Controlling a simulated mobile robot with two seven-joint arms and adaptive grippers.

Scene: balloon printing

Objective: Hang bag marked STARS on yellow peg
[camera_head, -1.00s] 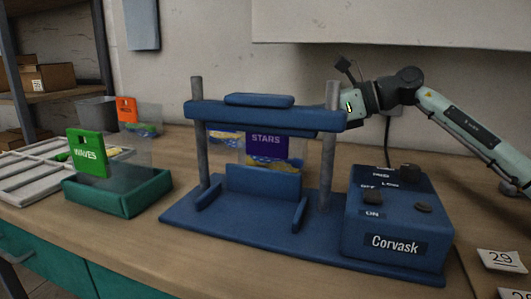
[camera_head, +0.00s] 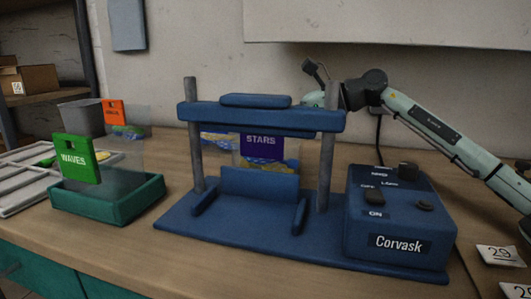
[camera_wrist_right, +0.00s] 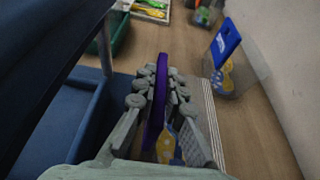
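The bag marked STARS (camera_head: 261,141) has a purple header and a clear pouch with yellow and blue contents. In the head view it hangs upright behind the blue press and is partly hidden by it. My right gripper (camera_wrist_right: 160,85) has its fingers on both sides of the purple header (camera_wrist_right: 155,115) and appears shut on it. In the head view my right arm reaches in from the right behind the press, and its fingers are hidden. No yellow peg is visible. My left gripper is not in view.
The blue press (camera_head: 262,117) and its Corvask control box (camera_head: 398,243) stand in front. A blue-headed bag (camera_wrist_right: 226,42) stands near the wall. The WAVES bag (camera_head: 76,158) stands in a green tray (camera_head: 107,210); an orange-headed bag (camera_head: 113,113) is behind it.

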